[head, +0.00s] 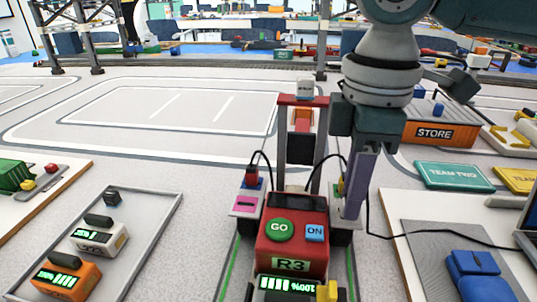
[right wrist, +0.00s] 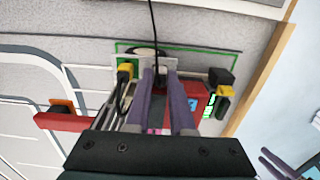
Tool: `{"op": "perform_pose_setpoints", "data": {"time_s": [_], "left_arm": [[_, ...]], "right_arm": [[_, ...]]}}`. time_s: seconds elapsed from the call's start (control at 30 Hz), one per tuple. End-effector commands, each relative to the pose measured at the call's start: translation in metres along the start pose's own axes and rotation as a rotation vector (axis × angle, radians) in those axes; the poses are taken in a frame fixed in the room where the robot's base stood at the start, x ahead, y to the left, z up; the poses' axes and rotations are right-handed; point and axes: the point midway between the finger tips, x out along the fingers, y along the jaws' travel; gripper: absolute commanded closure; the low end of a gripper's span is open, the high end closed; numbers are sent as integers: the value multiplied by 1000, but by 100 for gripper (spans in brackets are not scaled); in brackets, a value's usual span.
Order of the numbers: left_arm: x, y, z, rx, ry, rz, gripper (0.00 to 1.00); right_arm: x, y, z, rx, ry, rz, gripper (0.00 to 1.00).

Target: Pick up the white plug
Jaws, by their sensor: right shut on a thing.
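My right gripper (head: 357,190) points down at the right side of the red R3 crane unit (head: 292,245), with its purple fingers closed. In the right wrist view its fingers (right wrist: 164,88) are shut on the white plug, whose body is mostly hidden between them. Only a dark part and a black cord (right wrist: 153,25) show clearly. In the head view the cord runs right to a laptop (head: 528,232). In the right wrist view, purple fingers of my left gripper (right wrist: 268,159) show at the lower right corner, apart and empty.
A red plug (head: 251,175) and a yellow plug (right wrist: 125,70) with black cables stand beside the crane unit. A grey tray (head: 160,225) with battery blocks lies at left. A blue block (head: 478,275) lies at right. Marked floor behind left is clear.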

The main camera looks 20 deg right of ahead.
Motion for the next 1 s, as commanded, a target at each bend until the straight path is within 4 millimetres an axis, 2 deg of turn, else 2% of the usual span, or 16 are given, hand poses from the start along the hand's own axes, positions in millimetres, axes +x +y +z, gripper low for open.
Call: {"op": "perform_pose_setpoints", "data": {"time_s": [0.27, 0.47, 0.67, 0.9, 1.0], "left_arm": [[-1, -2, 0, 7, -1, -6, 50], [-9, -3, -2, 9, -2, -8, 50], [-21, -3, -6, 9, -2, -8, 50], [-38, -4, -12, 8, -2, -7, 50], [-42, -3, -13, 6, -1, -6, 50]], "right_arm": [[-4, 0, 0, 0, 1, 1, 100], [-28, 1, -1, 1, 3, 2, 100], [-73, 1, -1, -1, 4, 4, 100], [-144, 1, -1, -1, 5, 4, 100], [-167, 1, -1, 1, 3, 2, 100]]}}
